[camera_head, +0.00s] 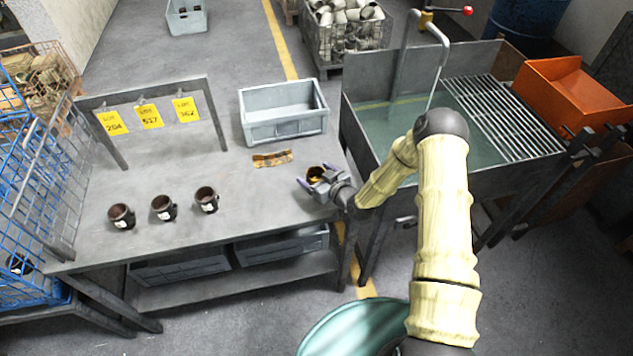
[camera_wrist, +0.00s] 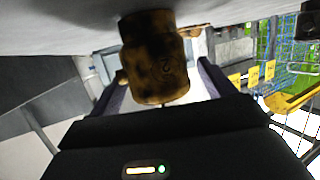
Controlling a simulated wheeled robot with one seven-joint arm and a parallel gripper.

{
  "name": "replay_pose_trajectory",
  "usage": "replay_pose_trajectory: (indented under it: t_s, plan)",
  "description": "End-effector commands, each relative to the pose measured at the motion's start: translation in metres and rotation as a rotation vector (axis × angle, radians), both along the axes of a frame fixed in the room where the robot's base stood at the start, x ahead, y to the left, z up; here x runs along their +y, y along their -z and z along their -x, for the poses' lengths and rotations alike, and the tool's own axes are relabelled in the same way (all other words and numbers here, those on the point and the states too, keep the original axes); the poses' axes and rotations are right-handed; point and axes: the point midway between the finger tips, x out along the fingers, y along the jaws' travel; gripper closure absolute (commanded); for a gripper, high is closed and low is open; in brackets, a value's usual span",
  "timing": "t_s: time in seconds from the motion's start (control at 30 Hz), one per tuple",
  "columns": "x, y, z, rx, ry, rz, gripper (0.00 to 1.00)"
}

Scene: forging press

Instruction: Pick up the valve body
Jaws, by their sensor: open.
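The valve body is a brass-brown, dark-stained cylindrical piece (camera_wrist: 155,60) in the wrist view, where the picture looks upside down and the piece meets the pale table surface at the top. My gripper is open. In the wrist view its two fingers (camera_wrist: 160,85) lie on either side of the valve body. I cannot tell whether either finger touches it.
Three dark cups (camera_head: 163,207) stand on the grey table (camera_head: 250,220) under yellow number tags (camera_head: 149,116). A brown curved piece (camera_head: 272,158) lies left of my gripper, before a grey bin (camera_head: 285,128). A sink with a tap (camera_head: 395,150) and an orange bin (camera_head: 565,100) stand to the right.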

Motion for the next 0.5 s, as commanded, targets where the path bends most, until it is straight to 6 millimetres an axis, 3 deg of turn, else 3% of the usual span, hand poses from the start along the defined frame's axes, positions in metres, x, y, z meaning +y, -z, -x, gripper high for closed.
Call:
replay_pose_trajectory:
  t_s: [0.17,0.5]
  plan:
    - [-0.0002,-0.0002,0.0001,0.0,0.0,0.0,0.18]
    - [-0.0001,-0.0013,-0.0004,-0.003,0.0,-0.001,0.79]
